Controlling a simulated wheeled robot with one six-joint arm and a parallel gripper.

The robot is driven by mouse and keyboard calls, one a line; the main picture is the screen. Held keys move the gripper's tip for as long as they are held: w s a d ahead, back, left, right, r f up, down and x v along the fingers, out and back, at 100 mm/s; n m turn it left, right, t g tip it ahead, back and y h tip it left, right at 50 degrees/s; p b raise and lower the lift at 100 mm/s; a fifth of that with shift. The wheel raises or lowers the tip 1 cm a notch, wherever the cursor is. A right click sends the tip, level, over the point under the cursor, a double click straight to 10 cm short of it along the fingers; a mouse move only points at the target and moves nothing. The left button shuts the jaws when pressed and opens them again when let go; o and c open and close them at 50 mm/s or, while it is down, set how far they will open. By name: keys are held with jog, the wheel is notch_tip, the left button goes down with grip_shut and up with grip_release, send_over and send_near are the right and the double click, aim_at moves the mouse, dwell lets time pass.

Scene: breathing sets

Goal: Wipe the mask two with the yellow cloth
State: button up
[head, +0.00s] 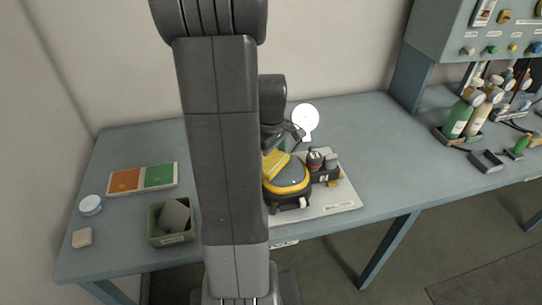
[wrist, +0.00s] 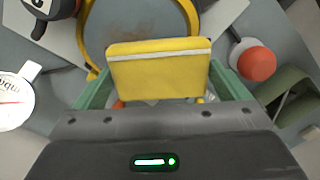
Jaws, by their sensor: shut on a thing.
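My gripper (wrist: 160,82) is shut on the yellow cloth (wrist: 158,72), a folded pad with a white stripe, held between its green fingers. In the head view the cloth (head: 274,163) is over the mask (head: 291,177), which has a grey visor and a yellow rim and lies on a white board (head: 338,203). The wrist view shows the visor (wrist: 133,22) behind the cloth. I cannot tell whether the cloth touches it. My arm hides part of the cloth and mask in the head view. I cannot read a clear number on the mask.
A round white gauge (head: 306,119) stands just behind the mask, and dark fittings (head: 316,160) sit at its right. A green bin (head: 158,233) holding a grey piece and an orange-green card (head: 125,181) are at left. Bottles (head: 460,115) stand at right. The bench between is clear.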

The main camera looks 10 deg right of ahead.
aim_at(285, 158)
jog(key=shift+f+b, duration=0.3)
jog(key=shift+f, duration=0.15)
jog(key=shift+d+r, duration=0.1)
jog(key=shift+d, duration=1.75)
jog(key=shift+w+d+p, duration=0.1)
jog(key=shift+d+p, duration=0.2)
jog(key=shift+d, duration=1.55)
jog(key=shift+c, duration=0.6)
jog(key=shift+a+r, duration=0.1)
jog(key=shift+a, duration=3.65)
